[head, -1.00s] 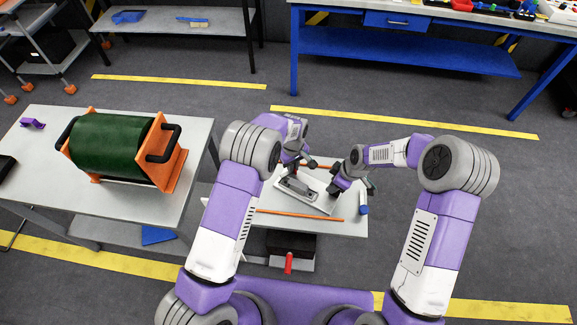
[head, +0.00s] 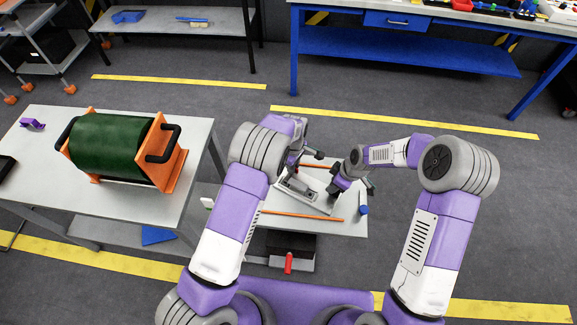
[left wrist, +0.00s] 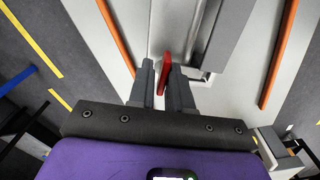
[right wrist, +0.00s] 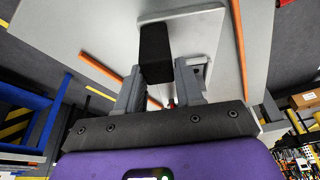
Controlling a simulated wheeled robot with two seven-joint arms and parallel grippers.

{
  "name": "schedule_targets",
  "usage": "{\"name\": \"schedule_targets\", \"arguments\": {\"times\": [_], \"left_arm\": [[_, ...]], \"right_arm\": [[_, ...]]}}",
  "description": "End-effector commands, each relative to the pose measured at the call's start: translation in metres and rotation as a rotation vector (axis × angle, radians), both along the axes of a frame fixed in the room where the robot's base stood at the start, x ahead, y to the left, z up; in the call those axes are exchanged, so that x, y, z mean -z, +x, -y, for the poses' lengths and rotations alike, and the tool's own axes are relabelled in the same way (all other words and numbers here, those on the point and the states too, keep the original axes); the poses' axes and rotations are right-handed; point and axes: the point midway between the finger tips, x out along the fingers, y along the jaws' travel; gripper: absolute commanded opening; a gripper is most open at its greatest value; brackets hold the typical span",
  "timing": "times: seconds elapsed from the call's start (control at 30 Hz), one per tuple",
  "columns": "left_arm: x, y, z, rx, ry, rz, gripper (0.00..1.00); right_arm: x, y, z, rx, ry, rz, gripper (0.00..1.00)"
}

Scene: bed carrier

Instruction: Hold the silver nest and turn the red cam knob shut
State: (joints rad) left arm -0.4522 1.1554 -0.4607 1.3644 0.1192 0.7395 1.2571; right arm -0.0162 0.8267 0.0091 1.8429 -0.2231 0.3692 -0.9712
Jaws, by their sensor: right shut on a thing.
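The silver nest (head: 298,187) sits on a pale plate on the small grey table in front of me. It also shows in the left wrist view (left wrist: 232,38). The red cam knob (left wrist: 166,72) stands beside the nest in the left wrist view. My left gripper (left wrist: 162,80) has its fingers apart, with the knob between and just beyond the fingertips. I cannot tell whether they touch it. My right gripper (right wrist: 157,75) is shut on a black block of the nest (right wrist: 155,45), at the plate's right side in the head view. The right fingers hide part of the nest.
An orange strip (head: 300,215) and a blue-capped item (head: 364,208) lie on the small table. A dark box with a red handle (head: 288,262) is below its front edge. A green roller in an orange frame (head: 112,142) stands on the left table.

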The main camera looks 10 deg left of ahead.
Motion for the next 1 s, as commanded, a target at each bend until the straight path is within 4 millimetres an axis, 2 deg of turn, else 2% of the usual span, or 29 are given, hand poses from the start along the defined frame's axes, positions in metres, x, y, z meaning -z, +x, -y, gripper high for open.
{"name": "schedule_targets", "arguments": {"times": [0.03, 0.43, 1.0], "left_arm": [[0.009, -0.008, -0.005, -0.001, 0.011, -0.026, 0.34], [0.006, -0.008, -0.005, 0.001, 0.011, -0.029, 0.34], [-0.043, -0.004, -0.002, 0.004, 0.005, -0.015, 0.34]], "right_arm": [[0.0, 0.002, 0.002, 0.002, -0.002, 0.004, 0.05], [0.0, 0.002, 0.002, 0.004, -0.001, 0.005, 0.05], [0.0, 0.0, 0.001, 0.001, 0.0, 0.001, 0.05]]}}
